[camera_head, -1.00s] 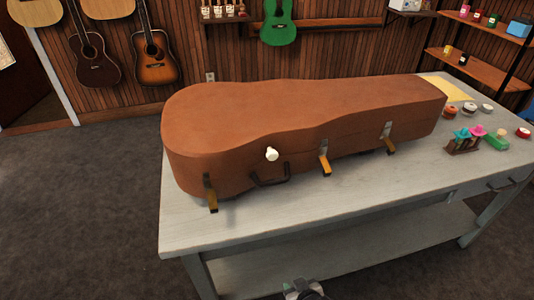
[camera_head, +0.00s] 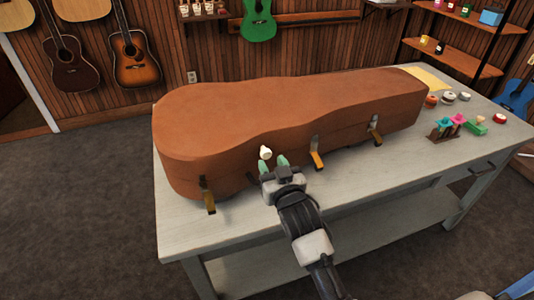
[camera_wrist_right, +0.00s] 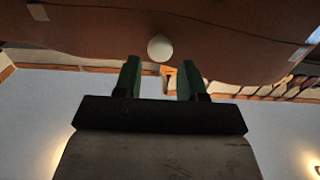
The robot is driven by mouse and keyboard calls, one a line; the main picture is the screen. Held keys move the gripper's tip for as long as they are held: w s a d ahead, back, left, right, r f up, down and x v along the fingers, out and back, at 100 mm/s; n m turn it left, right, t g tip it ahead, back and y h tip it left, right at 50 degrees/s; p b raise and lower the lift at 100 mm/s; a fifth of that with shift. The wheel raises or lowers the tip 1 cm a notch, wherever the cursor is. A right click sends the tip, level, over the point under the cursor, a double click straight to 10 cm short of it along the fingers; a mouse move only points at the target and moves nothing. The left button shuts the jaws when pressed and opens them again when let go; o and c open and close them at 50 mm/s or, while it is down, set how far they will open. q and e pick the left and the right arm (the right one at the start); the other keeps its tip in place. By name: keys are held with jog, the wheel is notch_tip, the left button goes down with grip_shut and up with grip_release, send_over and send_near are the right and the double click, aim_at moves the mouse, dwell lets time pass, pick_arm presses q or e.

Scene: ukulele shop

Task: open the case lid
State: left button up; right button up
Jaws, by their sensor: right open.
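The brown ukulele case (camera_head: 290,115) lies on the grey table with its lid down. A white knob (camera_head: 265,153) sticks out from the front of the case; it also shows in the right wrist view (camera_wrist_right: 160,47). Several front latches, such as the middle one (camera_head: 316,153), hang with their yellowish flaps outward. My right gripper (camera_head: 273,162) is open, its green fingertips just below and beside the knob, with nothing between them. In the right wrist view the knob lies beyond the fingertips, between their lines. The arm hides part of the dark handle. My left gripper is not in view.
The table (camera_head: 360,190) has small stamps and tins (camera_head: 465,122) at its right end, and a yellow sheet (camera_head: 427,80) behind the case's narrow end. Guitars hang on the wooden wall. The table's front strip is mostly clear.

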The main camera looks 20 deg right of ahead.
aim_at(267, 155)
jog(key=shift+w+a, duration=0.1)
jog(key=shift+w, duration=2)
jog(key=shift+c, duration=0.5)
grip_shut()
